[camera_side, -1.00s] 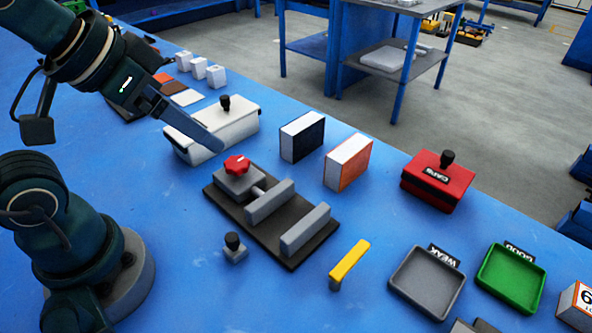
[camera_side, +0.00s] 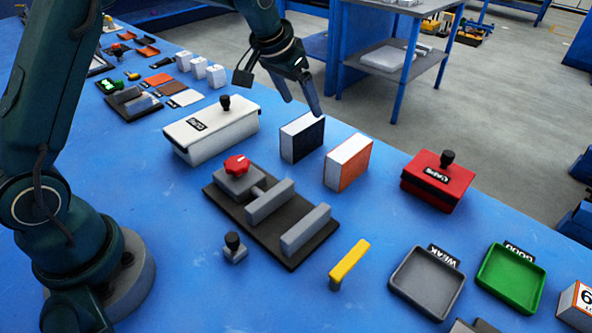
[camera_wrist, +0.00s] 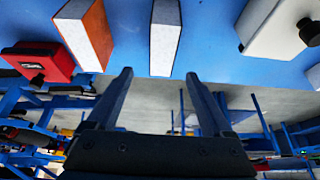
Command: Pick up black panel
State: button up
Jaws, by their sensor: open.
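The black panel (camera_side: 303,142) stands upright on the blue table, with a white body and a dark face, left of an orange-faced panel (camera_side: 355,170). In the wrist view the black panel (camera_wrist: 165,40) shows its pale side at the top, in line with the gap between the fingers, and the orange-faced panel (camera_wrist: 97,35) is left of it. My gripper (camera_side: 300,104) is above and behind the black panel in the side view. Its two fingers (camera_wrist: 158,80) are spread apart with nothing between them in the wrist view.
A white lidded box (camera_side: 212,132) stands left of the panels and a red box (camera_side: 437,182) stands to the right. A clamp fixture with a red knob (camera_side: 237,166) lies in front. A grey tray (camera_side: 426,283) and a green tray (camera_side: 511,279) are at the right.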

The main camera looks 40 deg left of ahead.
aim_at(302, 123)
notch_tip(302, 123, down, 2)
jog(key=shift+s+a+f+g, duration=0.1)
jog(key=shift+a+f+g, duration=0.1)
jog(key=shift+g, duration=0.1)
jog(key=shift+x, duration=2.4)
jog(key=shift+f, duration=0.2)
grip_shut()
jog(key=shift+r, duration=0.15)
